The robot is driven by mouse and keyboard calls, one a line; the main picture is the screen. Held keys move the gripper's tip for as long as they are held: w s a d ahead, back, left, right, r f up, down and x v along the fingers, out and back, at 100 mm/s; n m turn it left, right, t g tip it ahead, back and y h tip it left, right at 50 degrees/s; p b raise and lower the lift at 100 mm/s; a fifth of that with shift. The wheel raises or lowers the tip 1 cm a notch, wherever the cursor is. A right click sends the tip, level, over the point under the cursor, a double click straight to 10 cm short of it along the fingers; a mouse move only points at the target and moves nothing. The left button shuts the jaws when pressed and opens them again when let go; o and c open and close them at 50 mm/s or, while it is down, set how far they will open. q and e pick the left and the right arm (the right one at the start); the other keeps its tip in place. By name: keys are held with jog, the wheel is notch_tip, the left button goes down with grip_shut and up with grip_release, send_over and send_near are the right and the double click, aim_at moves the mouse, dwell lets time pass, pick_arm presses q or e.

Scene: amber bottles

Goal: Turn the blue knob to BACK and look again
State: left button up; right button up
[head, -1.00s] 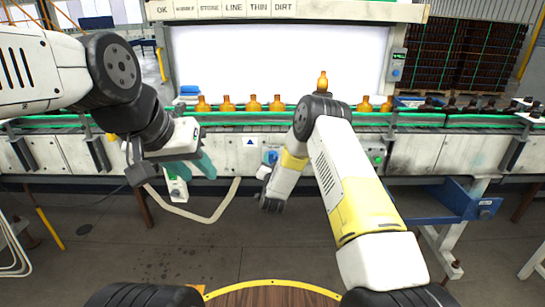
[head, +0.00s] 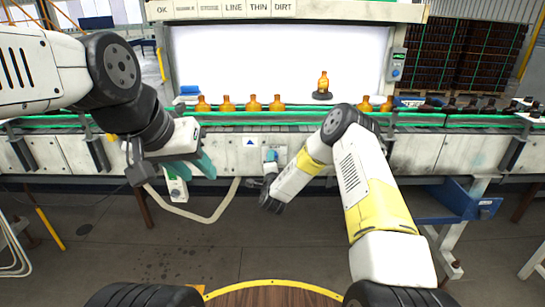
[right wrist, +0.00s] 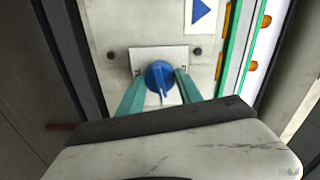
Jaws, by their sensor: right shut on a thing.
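The blue knob (right wrist: 158,75) sits on a pale square plate (right wrist: 172,54) in the right wrist view, its white pointer line toward the bottom of the picture. My right gripper (right wrist: 160,85) has its teal fingers on both sides of the knob, shut on it. An amber bottle (head: 323,81) stands upright on a dark round disc (head: 322,95) before the bright white screen (head: 270,60). My left gripper (head: 200,167) is empty at the front panel on the left, its teal fingers apart.
Several amber bottles (head: 253,103) stand on the green-edged conveyor, with darker ones at the right. A box with a green button (head: 176,190) hangs below my left gripper. A blue bin (head: 455,200) is at the lower right. Labels (head: 234,9) line the screen's top.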

jog(key=shift+f+m, duration=0.1)
jog(key=shift+m, duration=1)
jog(key=o, duration=1.4)
jog(key=shift+c, duration=0.2)
jog(key=shift+s, duration=0.15)
jog(key=s, duration=0.7)
jog(key=shift+s, duration=0.3)
